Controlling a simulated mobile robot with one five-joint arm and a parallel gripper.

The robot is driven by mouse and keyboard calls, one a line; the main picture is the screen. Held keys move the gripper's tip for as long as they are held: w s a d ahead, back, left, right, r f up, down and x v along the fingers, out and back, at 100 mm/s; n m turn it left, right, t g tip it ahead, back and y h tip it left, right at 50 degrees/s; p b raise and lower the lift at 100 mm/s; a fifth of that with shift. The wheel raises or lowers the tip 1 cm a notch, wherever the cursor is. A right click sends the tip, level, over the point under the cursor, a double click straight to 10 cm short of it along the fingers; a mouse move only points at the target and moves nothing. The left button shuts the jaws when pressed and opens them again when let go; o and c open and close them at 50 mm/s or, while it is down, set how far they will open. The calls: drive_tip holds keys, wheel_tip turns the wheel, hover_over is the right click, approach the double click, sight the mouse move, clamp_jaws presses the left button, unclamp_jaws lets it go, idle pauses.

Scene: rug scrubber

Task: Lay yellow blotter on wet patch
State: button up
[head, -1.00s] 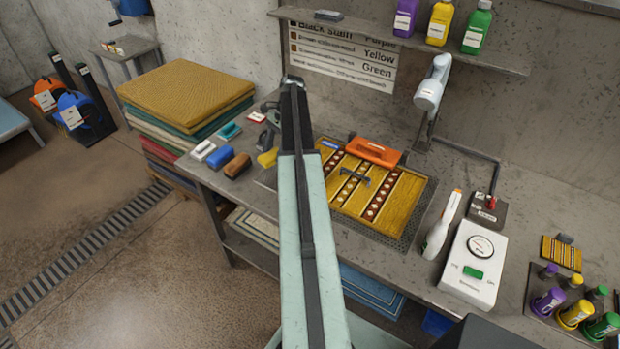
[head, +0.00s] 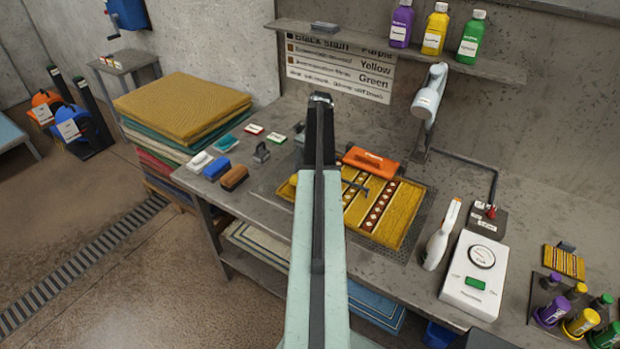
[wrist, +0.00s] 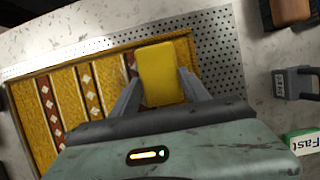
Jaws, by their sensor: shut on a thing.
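The yellow blotter (wrist: 163,72) is a small rounded block between the two fingers of my gripper (wrist: 160,88) in the wrist view. My gripper is shut on it. In the head view a bit of the blotter (head: 293,180) shows left of my arm, which hides the gripper. The gold rug (head: 405,212) with dark red patterned stripes lies on a perforated grey plate (head: 424,226). In the wrist view the blotter overlaps the edge of the rug (wrist: 30,112) near the plate; its height above them is unclear. I cannot make out a wet patch.
An orange tool (head: 370,161) lies at the rug's back edge. White, blue and brown blocks (head: 234,178) and a grey handled piece (head: 262,152) stand on the left. A white spray-like tool (head: 441,238) and white control box (head: 473,275) stand on the right.

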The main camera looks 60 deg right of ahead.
drive_tip(key=shift+s+d, duration=0.15)
drive_tip(key=shift+s, duration=0.25)
drive_tip(key=f+b, duration=0.3)
drive_tip(key=shift+s+d+f, duration=0.1)
drive_tip(key=shift+s+f, duration=0.15)
drive_tip(key=shift+s, duration=0.05)
drive_tip(key=shift+w+f+b, duration=0.1)
drive_tip(key=shift+f+b, duration=0.2)
drive_tip(key=shift+b, duration=0.25)
drive_tip(key=shift+r, duration=0.25)
drive_tip(key=shift+f, duration=0.25)
drive_tip(key=o, duration=1.4)
drive_tip(key=shift+r, duration=0.1)
drive_tip(key=shift+o, duration=0.2)
